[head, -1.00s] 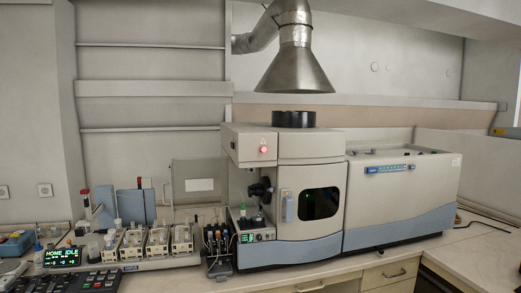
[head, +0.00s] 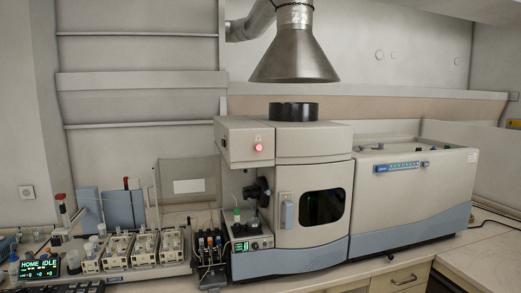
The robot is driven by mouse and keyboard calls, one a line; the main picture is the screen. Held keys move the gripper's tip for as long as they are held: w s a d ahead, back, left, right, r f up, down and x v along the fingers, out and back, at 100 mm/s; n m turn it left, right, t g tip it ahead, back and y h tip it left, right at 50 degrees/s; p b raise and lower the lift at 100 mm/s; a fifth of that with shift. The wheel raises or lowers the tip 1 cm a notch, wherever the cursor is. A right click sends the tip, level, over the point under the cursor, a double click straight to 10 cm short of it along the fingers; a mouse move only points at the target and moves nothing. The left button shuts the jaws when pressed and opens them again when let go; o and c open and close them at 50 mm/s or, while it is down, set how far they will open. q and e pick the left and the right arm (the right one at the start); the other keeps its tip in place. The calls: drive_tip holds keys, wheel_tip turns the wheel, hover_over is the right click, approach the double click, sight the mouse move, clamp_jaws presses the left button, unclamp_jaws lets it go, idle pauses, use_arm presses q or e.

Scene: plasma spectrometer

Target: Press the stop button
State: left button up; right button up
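The spectrometer (head: 300,220) stands on the bench in the middle of the head view. A lit round red button (head: 258,148) sits on its upper left front panel, below a small warning mark. I take this to be the stop button, but I cannot read a label on it. A display (head: 40,267) reading "HOME IDLE" stands at the lower left. Neither of my grippers is in view, and nothing covers the red button.
A metal exhaust hood (head: 294,45) hangs above the spectrometer. Racks of vials (head: 130,250) and a small bottle holder (head: 210,248) stand to its left. A long cream and blue unit (head: 410,200) adjoins it on the right. Drawers (head: 402,279) lie below the bench.

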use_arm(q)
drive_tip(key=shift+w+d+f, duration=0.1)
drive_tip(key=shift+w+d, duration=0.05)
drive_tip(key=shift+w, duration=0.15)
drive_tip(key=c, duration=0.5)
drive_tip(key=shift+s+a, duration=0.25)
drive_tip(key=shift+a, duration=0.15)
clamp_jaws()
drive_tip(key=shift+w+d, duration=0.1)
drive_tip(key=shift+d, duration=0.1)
